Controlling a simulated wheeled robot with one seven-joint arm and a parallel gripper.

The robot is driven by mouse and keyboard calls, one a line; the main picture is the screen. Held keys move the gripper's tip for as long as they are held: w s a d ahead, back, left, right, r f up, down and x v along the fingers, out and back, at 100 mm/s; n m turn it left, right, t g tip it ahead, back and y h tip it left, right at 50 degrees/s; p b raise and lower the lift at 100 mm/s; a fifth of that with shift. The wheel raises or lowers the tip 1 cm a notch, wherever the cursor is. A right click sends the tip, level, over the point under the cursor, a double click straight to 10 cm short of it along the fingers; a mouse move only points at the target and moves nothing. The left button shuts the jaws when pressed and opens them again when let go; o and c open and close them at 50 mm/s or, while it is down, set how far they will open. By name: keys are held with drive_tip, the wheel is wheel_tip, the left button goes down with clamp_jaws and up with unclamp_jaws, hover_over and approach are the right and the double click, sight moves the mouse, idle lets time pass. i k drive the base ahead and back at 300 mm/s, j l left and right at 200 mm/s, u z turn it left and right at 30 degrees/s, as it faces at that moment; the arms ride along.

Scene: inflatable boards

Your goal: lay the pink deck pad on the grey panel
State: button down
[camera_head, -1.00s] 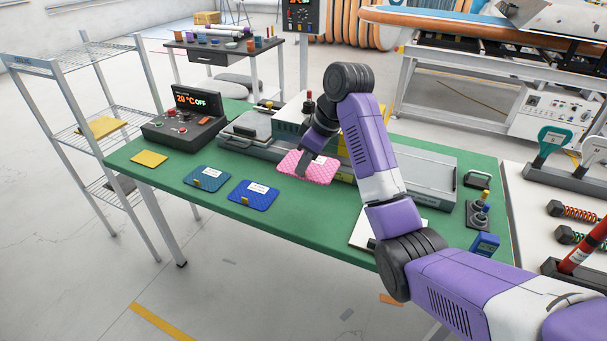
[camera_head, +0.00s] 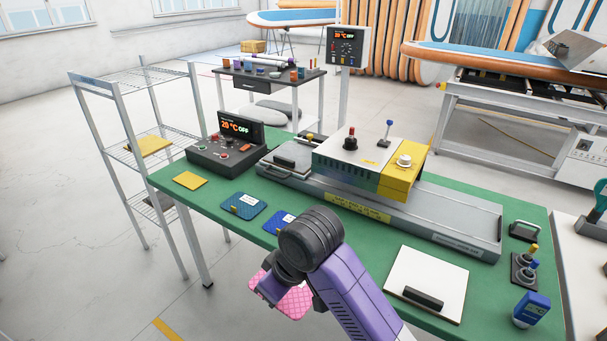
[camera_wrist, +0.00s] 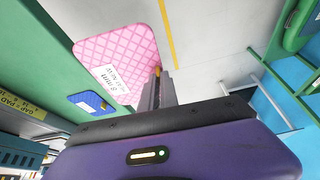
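The pink deck pad (camera_head: 292,301) has a quilted surface; it hangs off the front edge side of the green table in the head view, partly hidden by my arm. My gripper (camera_head: 262,292) is shut on its edge. In the wrist view the pad (camera_wrist: 120,50) shows a white label, and the fingers (camera_wrist: 158,85) grip it at a small yellow tab. A pale, whitish-grey panel (camera_head: 440,272) with a black handle lies flat on the table at the right, apart from the pad. I cannot tell for certain that it is the grey panel.
Two blue pads (camera_head: 243,205) and a yellow pad (camera_head: 190,180) lie at the table's left. A machine with a long grey bed (camera_head: 440,220) and yellow-sided head (camera_head: 370,160) fills the back. Switches (camera_head: 524,270) and a blue meter (camera_head: 531,309) stand at the right.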

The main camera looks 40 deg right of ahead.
sight(297, 154)
drive_tip(key=i+j+z, duration=0.4)
drive_tip(key=i+j, duration=0.15)
drive_tip(key=i+j+z, duration=0.4)
drive_tip(key=j, duration=0.3)
drive_tip(key=i+l, duration=0.05)
